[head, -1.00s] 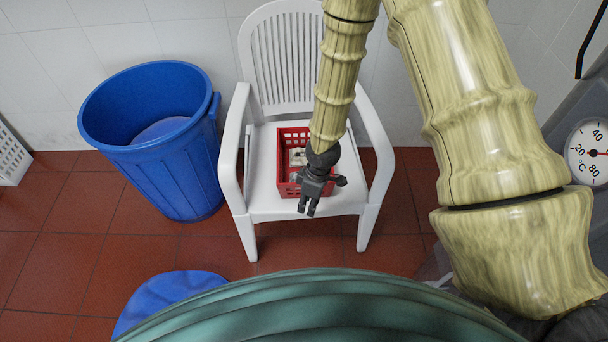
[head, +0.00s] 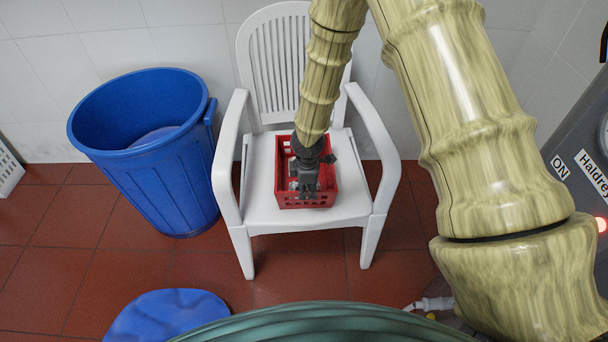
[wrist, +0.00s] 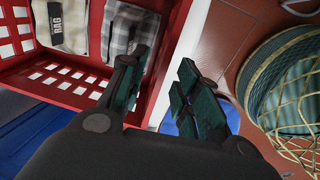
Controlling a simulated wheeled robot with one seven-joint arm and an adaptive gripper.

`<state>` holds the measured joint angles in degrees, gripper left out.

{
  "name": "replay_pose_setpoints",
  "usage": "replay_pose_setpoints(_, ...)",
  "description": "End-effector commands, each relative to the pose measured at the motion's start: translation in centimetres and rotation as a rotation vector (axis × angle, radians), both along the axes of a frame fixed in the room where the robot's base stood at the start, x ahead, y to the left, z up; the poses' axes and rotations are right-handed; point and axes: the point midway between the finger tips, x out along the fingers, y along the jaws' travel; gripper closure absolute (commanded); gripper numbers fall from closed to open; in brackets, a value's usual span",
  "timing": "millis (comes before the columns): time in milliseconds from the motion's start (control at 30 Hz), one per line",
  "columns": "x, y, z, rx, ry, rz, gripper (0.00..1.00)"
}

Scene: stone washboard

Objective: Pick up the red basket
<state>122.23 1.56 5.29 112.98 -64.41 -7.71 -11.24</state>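The red basket (head: 330,186) is an open plastic crate with slotted walls, standing on the seat of a white chair (head: 258,212). Folded cloths lie in it, and one bears a "RAG" label (wrist: 68,20) in the wrist view. My gripper (head: 303,190) points down at the basket's front side and hides part of it in the head view. In the wrist view my gripper (wrist: 163,62) is open. One finger is on the inner side of a red basket wall (wrist: 172,40) and the other on the outer side. I cannot tell whether either finger touches the wall.
The chair's armrests (head: 232,150) flank the basket. A large blue bin (head: 150,175) stands on the red tiled floor (head: 60,225) at left. A grey appliance (head: 575,140) is at right. A blue object (head: 165,315) lies at the front.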

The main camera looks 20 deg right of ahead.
Motion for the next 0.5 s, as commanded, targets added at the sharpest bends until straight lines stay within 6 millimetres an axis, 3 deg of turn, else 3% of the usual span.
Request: replay_pose_setpoints(500, 0.5, 0.2, -5.4, 0.001, 0.0, 0.001, 0.68)
